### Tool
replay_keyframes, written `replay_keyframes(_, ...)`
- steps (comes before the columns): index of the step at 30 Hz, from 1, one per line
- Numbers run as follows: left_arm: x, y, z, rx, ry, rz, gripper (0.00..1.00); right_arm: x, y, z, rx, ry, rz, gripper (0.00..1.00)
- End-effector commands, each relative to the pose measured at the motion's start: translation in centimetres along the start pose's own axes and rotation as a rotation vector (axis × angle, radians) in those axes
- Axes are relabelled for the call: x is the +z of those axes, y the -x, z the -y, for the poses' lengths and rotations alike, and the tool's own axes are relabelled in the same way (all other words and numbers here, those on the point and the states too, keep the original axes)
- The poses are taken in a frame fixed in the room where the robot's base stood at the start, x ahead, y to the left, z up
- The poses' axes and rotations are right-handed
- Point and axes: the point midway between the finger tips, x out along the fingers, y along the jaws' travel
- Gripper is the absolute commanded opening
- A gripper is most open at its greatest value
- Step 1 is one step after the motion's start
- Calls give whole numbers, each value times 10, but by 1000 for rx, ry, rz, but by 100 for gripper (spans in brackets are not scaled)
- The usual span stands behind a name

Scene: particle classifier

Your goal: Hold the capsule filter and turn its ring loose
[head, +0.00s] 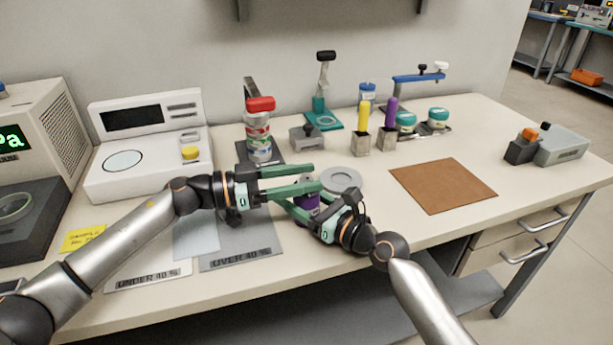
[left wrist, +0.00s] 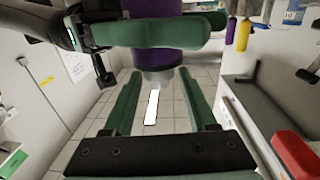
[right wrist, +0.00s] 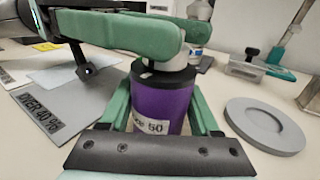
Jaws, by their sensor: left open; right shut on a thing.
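The capsule filter (head: 308,205) has a purple body, a black shoulder and a pale grey top part. My right gripper (right wrist: 163,108) is shut on the purple body, which shows a partly hidden label ending in "50". My left gripper (head: 314,178) is open at the filter's top. In the left wrist view its fingers (left wrist: 158,85) stand apart on either side of the pale grey end, with visible gaps. In the right wrist view the left fingers partly hide the filter's top.
A round grey recessed holder (head: 343,180) lies just right of the grippers. Two labelled mats lie at left, one grey "OVER 40 %" (head: 240,252). A red-topped stack (head: 259,130), a grey block (head: 307,138) and yellow and purple-handled tools stand behind. A brown mat (head: 443,186) lies at right.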

Motion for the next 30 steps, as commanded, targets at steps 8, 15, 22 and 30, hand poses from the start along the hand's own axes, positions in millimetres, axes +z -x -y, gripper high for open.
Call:
replay_keyframes(8, 0, -8, 0, -1, 0, 0, 57, 0, 0, 0, -1, 0, -1, 0)
replay_keyframes(15, 0, -8, 0, -1, -1, 0, 45, 0, 0, 0, -1, 0, -1, 0)
replay_keyframes(22, 0, -8, 0, -1, -1, 0, 19, 0, 0, 0, -1, 0, -1, 0)
replay_keyframes(30, 0, -8, 0, -1, -1, 1, 0, 0, 0, 1, -1, 0, -1, 0)
